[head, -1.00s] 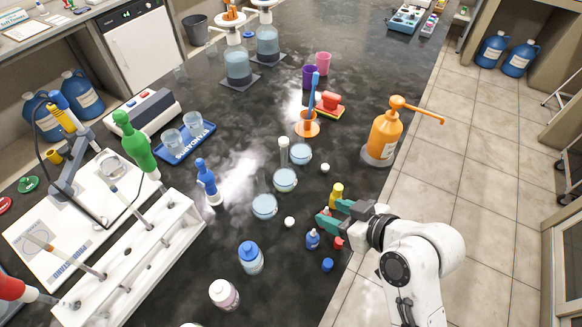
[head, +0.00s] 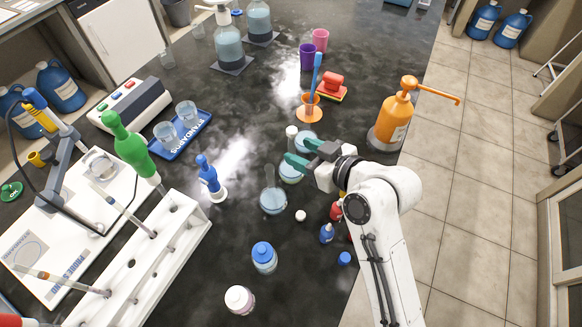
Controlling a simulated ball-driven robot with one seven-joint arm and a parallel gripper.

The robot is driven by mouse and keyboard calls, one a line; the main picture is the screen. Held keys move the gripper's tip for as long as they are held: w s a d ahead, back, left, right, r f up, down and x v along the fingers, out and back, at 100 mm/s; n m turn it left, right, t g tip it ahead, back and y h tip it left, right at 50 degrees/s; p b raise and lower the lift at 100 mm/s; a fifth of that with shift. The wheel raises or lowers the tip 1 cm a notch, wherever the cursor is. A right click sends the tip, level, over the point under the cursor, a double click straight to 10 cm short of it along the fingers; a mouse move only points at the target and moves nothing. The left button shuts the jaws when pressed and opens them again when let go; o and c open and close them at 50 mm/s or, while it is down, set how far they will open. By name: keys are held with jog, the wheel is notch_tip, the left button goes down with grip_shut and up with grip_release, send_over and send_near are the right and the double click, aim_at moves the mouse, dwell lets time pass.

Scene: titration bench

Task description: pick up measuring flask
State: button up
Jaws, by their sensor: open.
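Clear measuring flasks with pale blue liquid stand in a short row at the middle of the bench. The nearest flask (head: 273,201) is upright, with a thin clear neck. The middle flask (head: 290,174) and the far flask (head: 306,139) are partly hidden behind my fingers. A pale stopper or cap (head: 291,131) shows just left of the fingers. My gripper (head: 295,151) is open, its green fingers pointing left over the middle and far flasks. I cannot tell whether a flask neck is between the fingers or whether they touch glass.
Small red and blue bottles (head: 327,233) and a white ball-like piece (head: 300,215) lie near my arm. An orange pump bottle (head: 392,122) stands right, at the bench edge. A blue dropper bottle (head: 210,178) and white pipette rack (head: 150,260) are left. Bare bench lies between.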

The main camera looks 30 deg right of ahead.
aim_at(295, 149)
jog(key=shift+b+x, duration=0.6)
jog(key=shift+x, duration=2.1)
jog(key=shift+a+r, duration=0.2)
jog(key=shift+c, duration=0.2)
grip_shut()
